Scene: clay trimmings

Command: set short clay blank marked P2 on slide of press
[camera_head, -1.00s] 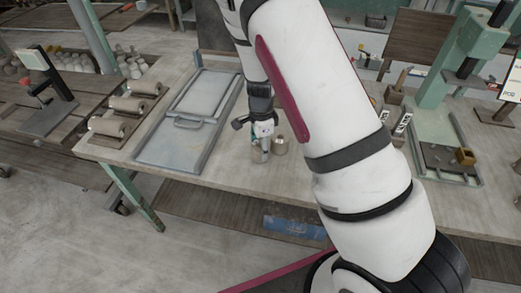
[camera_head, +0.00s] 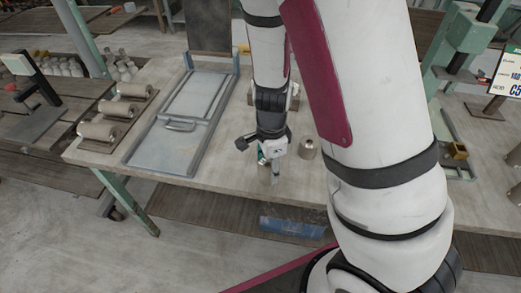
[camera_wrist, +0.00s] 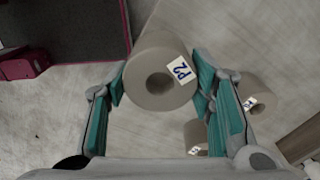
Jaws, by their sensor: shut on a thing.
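The clay blank marked P2 (camera_wrist: 158,78) is a short grey-beige cylinder with a hole in its end and a white label. My gripper (camera_wrist: 162,82) is shut on it, a teal finger at each side. In the head view my gripper (camera_head: 271,158) points down near the table's front edge, with the blank (camera_head: 268,178) below it, small and partly hidden. Whether the blank clears the table is hard to tell. A green press (camera_head: 465,55) stands at the right, its lower part and slide largely hidden by my arm.
Another blank (camera_head: 307,149) stands just right of my gripper. The wrist view shows two labelled blanks, one at right (camera_wrist: 258,92) and one lower (camera_wrist: 194,136). A grey framed tray with a handle (camera_head: 165,150) lies left on the table (camera_head: 225,165).

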